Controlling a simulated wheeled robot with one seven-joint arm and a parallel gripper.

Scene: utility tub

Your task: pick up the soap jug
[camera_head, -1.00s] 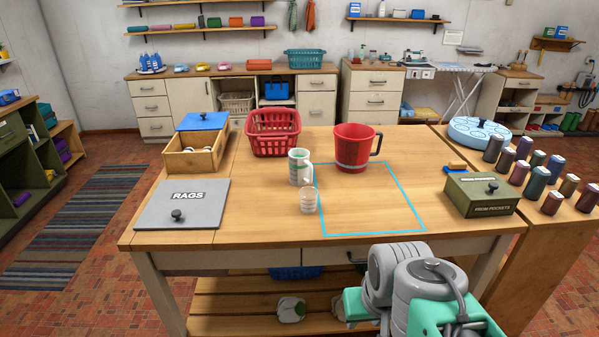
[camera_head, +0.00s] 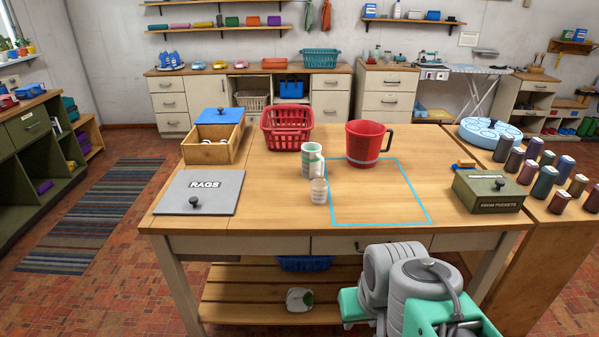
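A white jug with green markings and a handle (camera_head: 312,160) stands upright on the wooden table, left of the blue outlined area. It looks like the soap jug, though I cannot read any label. A small clear ribbed cup (camera_head: 319,191) stands just in front of it. A larger red pitcher (camera_head: 368,144) with a dark handle stands behind and to the right, at the back of the outline. My arm shows at the lower right, in front of the table and apart from the jug. My gripper's fingers are not in view.
The blue outline (camera_head: 427,223) encloses mostly bare tabletop. Around it are a red basket (camera_head: 286,128), an open wooden box (camera_head: 212,146), a grey RAGS lid (camera_head: 199,191) and a green box (camera_head: 488,190). Several spools (camera_head: 545,181) stand at right.

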